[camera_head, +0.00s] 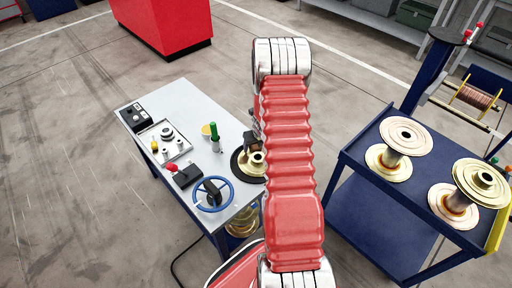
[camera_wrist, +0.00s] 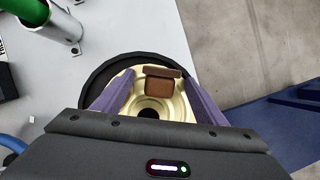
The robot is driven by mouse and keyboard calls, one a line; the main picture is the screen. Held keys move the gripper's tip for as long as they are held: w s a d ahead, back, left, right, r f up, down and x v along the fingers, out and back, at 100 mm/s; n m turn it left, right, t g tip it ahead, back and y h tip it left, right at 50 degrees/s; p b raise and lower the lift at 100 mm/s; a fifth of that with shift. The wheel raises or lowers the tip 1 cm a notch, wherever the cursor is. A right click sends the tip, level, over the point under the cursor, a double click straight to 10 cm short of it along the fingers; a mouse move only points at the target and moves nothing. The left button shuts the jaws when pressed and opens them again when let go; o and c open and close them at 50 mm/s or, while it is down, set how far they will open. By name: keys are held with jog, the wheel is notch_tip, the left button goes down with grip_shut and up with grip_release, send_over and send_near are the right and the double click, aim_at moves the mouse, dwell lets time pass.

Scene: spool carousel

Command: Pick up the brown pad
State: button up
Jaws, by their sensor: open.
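The brown pad (camera_wrist: 163,85) shows in the wrist view as a small brown block with a darker strip along its far edge. It lies over a gold flanged part (camera_wrist: 176,108) with a dark centre hole, on a round black disc (camera_wrist: 97,83). My gripper (camera_wrist: 158,77) is open, with one purple finger on each side of the pad and gaps between. I cannot tell its height above the pad. In the head view my red arm hides most of the gripper; the gold part (camera_head: 256,162) and black disc (camera_head: 240,172) show beside it, but I cannot make out the pad.
The grey bench (camera_head: 240,205) also bears a blue handwheel (camera_head: 213,194), a green-handled tool in a metal cup (camera_head: 215,143) and a grey tray (camera_head: 165,143). A blue cart (camera_head: 358,172) with gold spools stands at right. A red cabinet (camera_head: 165,25) stands behind.

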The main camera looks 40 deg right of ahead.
aim_at(256, 146)
jog(key=shift+c, duration=0.6)
jog(key=c, duration=1.2)
jog(key=shift+o, duration=0.2)
jog(key=shift+r, duration=0.2)
notch_tip(256, 146, up, 10)
jog(key=shift+f, duration=0.15)
jog(key=shift+n, duration=0.4)
dwell(0.5)
